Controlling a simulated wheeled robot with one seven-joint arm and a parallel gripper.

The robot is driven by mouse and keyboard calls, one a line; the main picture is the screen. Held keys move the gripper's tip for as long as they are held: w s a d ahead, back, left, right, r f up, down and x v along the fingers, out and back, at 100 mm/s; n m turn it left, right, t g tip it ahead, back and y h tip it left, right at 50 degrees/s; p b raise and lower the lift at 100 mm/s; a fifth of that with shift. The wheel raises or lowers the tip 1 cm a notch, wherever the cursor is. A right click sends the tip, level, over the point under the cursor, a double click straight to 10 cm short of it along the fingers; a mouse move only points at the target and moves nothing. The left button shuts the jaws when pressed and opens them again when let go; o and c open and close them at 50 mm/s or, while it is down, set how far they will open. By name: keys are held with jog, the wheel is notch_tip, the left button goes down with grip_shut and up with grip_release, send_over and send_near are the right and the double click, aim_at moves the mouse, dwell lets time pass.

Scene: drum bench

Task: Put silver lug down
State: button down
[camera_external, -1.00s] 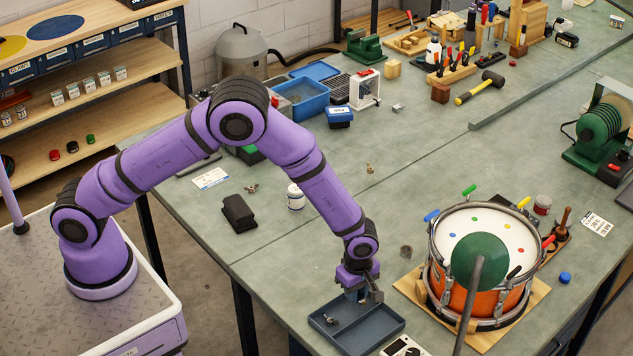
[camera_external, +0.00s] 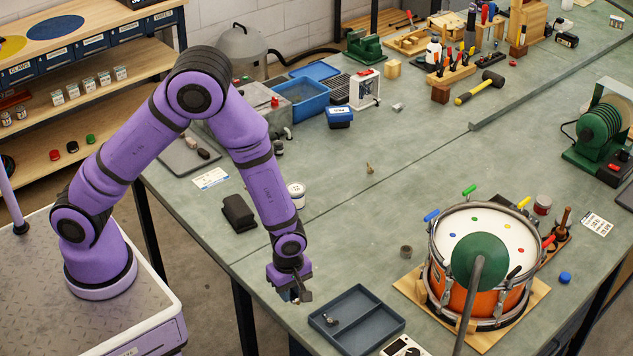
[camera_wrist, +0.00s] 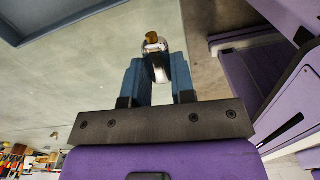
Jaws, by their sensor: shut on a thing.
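My gripper (camera_wrist: 155,85) is shut on a small silver lug (camera_wrist: 157,68) with a brass-coloured end, which shows between the blue fingers in the wrist view. In the external view my gripper (camera_external: 297,294) hangs near the bench's front-left edge, left of the blue-grey tray (camera_external: 372,334); the held lug is hard to make out there. The tray's corner also shows at the top left of the wrist view (camera_wrist: 60,22). A small metal piece (camera_external: 331,320) lies in the tray's left compartment.
An orange drum (camera_external: 461,289) stands on a wooden board right of the tray. A white device (camera_external: 402,346) lies at the tray's front. A dark block (camera_external: 238,211) and a white jar (camera_external: 297,194) stand behind my gripper.

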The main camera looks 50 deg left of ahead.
jog(key=w+a, duration=0.9)
jog(key=shift+w+f, duration=0.1)
jog(key=shift+n, duration=0.4)
jog(key=w+a, duration=0.1)
jog(key=a, duration=0.1)
jog(key=w+a, duration=0.2)
jog(key=a, duration=0.1)
jog(key=w+a, duration=0.2)
jog(key=a, duration=0.1)
jog(key=w+a, duration=0.1)
jog(key=a, duration=0.2)
jog(key=w+a, duration=0.1)
jog(key=a, duration=0.2)
jog(key=w+a, duration=0.1)
jog(key=a, duration=0.2)
jog(key=shift+w+a, duration=0.15)
jog(key=shift+w, duration=0.2)
jog(key=a, duration=0.4)
jog(key=w+a, duration=0.1)
jog(key=a, duration=0.4)
jog(key=w+a, duration=0.1)
jog(key=a, duration=0.4)
send_over(300, 176)
jog(key=shift+f, duration=2.5)
jog(key=shift+f, duration=0.2)
jog(key=c, duration=1)
grip_release()
jog(key=shift+o, duration=0.2)
